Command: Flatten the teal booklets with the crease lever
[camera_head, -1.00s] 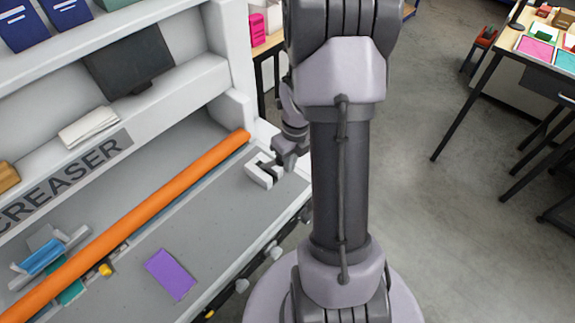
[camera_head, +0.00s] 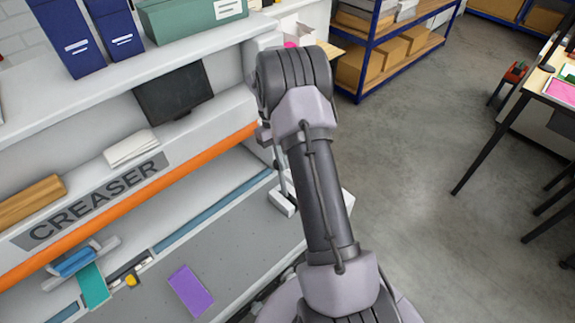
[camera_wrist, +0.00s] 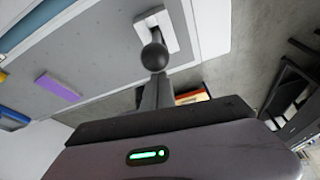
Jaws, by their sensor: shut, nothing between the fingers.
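One teal booklet (camera_head: 94,286) lies on the creaser bed (camera_head: 240,245) at the lower left of the head view, beside a blue holder (camera_head: 74,262). The orange bar (camera_head: 180,175) is raised, along the CREASER label. In the wrist view a dark ball knob (camera_wrist: 154,56) stands just beyond my gripper (camera_wrist: 157,88), in front of a white slotted bracket (camera_wrist: 155,24); I take it for the crease lever's knob. My fingers are shut and empty. I cannot tell whether they touch the knob. In the head view my arm hides the gripper and part of the bracket (camera_head: 281,203).
A purple booklet (camera_head: 190,290) lies flat on the bed, also showing in the wrist view (camera_wrist: 58,87). A yellow knob (camera_head: 131,281) sits by the teal booklet. A dark screen (camera_head: 174,92) and binders (camera_head: 115,30) are above.

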